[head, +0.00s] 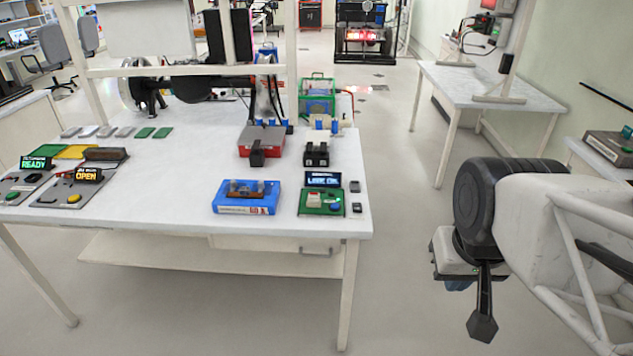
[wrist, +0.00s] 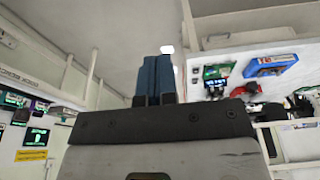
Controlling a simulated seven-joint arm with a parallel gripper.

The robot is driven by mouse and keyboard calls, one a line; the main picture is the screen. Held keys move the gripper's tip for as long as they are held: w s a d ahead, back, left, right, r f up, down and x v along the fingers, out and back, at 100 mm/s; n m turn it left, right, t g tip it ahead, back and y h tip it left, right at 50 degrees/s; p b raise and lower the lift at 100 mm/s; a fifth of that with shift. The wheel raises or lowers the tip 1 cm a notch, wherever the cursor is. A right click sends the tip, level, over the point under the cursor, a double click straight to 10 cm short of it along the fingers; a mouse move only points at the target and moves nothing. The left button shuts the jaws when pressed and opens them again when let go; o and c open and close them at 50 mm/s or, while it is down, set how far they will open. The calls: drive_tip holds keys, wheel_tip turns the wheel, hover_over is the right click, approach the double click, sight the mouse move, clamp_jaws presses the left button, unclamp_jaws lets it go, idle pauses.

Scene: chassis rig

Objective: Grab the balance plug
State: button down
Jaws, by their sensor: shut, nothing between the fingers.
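I cannot tell which thing is the balance plug; nothing in either view is clearly marked as it. Small parts sit on the white bench (head: 190,195), among them dark and brown pieces on a blue case (head: 246,208). The case also shows in the wrist view (wrist: 271,65). My gripper (head: 457,285) hangs in the open air right of the bench, apart from everything on it. Its blue fingers (wrist: 153,78) are together and empty in the wrist view. In the head view my wrist mostly hides them.
A green panel with a lit display (head: 322,202) stands right of the blue case. A red box (head: 262,139) and a black block (head: 316,153) stand behind. Small grey and green plates lie at the back left. A white frame rises behind. The floor between bench and arm is clear.

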idle(0.3)
drive_tip(key=c, duration=1)
unclamp_jaws()
drive_tip(key=w+a+f+m+g+y, duration=0.1)
drive_tip(key=w+a+f+m+y, duration=0.25)
drive_tip(key=w, duration=0.85)
drive_tip(key=w+a+f+m+g+y, duration=0.25)
drive_tip(key=w+a+m, duration=0.25)
drive_tip(key=w, duration=0.7)
drive_tip(key=w+a+f+m+y, duration=0.4)
drive_tip(key=w+a, duration=0.1)
drive_tip(key=w, duration=0.7)
drive_tip(key=w+a+f+m+y, duration=0.1)
drive_tip(key=w+f, duration=0.2)
drive_tip(key=w, duration=0.1)
drive_tip(key=w+f+m+y, duration=0.1)
drive_tip(key=w+f+m, duration=0.1)
drive_tip(key=w+f, duration=0.1)
drive_tip(key=w+a+f+m+t+y, duration=0.1)
drive_tip(key=w+f+m, duration=0.1)
drive_tip(key=w+f, duration=0.2)
drive_tip(key=shift+w+a+y, duration=0.35)
drive_tip(key=shift+w+y, duration=0.05)
drive_tip(key=shift+w, duration=0.4)
